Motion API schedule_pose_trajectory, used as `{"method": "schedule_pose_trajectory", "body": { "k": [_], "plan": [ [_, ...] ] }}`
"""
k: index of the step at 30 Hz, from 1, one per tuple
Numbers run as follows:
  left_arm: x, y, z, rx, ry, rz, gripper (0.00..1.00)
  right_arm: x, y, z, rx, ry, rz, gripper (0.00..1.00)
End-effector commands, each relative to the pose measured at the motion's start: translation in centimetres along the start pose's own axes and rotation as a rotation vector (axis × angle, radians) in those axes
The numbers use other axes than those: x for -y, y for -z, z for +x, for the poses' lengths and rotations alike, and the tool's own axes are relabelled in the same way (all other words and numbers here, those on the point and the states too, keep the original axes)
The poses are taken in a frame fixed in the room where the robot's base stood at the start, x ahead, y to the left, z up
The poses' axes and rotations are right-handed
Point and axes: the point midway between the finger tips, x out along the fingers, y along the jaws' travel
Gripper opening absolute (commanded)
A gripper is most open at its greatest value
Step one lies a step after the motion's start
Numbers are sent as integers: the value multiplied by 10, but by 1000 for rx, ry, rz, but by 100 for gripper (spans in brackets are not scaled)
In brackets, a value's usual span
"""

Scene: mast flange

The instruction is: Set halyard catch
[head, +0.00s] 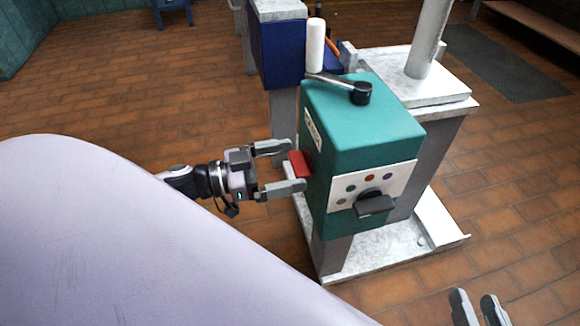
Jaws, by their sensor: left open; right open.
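A teal box (355,130) stands on a grey post in the middle of the head view. A red block (299,164) sticks out of its left face, below a white label (313,130). My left gripper (290,168) is open, with one finger above and one below the red block; I cannot tell whether they touch it. A lever (338,84) with a white grip (315,45) and black hub is on top of the box. A dark knob (375,204) sits on the white front panel (400,186) among coloured dots. My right gripper (477,308) is open at the bottom right, away from the box.
A white mast (429,38) rises from a pale plate (440,84) behind the box. A blue cabinet (282,48) stands behind it to the left. A pale base plate (350,262) lies on the brick floor.

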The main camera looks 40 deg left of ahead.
Motion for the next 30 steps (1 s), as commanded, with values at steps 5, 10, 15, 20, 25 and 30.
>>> {"method": "schedule_pose_trajectory", "body": {
  "k": [5, 10, 15, 20, 25, 30],
  "plan": [
    [0, 0, 10, -1, 0, 2, 100, -2, -1, -1, -9, -9, -20, 43],
    [0, 0, 13, 1, 0, 0, 100, -2, 0, -1, -13, -11, -23, 43],
    [0, 0, 13, 1, 1, 0, 100, -2, 1, -2, -16, -11, -23, 43],
    [0, 0, 12, 1, 1, 0, 51, -2, 2, -2, -18, -10, -24, 43],
    [0, 0, 13, 0, 1, 1, 46, -2, 2, -2, -18, -10, -23, 43],
    [0, 1, 13, 0, 1, 14, 46, -1, 3, -3, -17, -8, -20, 43]
  ]
}}
